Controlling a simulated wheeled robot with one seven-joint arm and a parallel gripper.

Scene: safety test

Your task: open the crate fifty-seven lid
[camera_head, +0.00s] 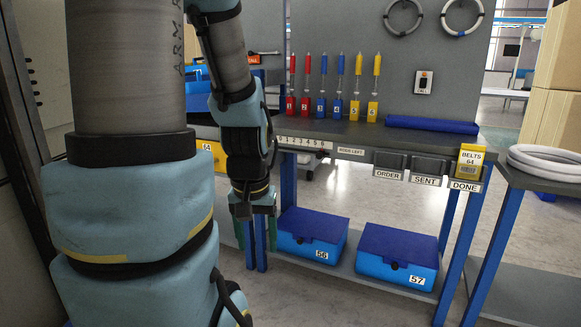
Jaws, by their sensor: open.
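Crate 57 (392,271) is a light blue box with a dark blue lid (400,244), at the right end of the low shelf under the workbench. Its lid looks shut, and a white label with 57 is on its front. A similar crate 56 (311,247), also lidded, stands to its left. My gripper (254,236) points down at the end of my arm, left of crate 56 and well apart from crate 57. Its jaws are open, and I see nothing between them.
Blue legs (458,250) flank the shelf. Floor in front is clear.

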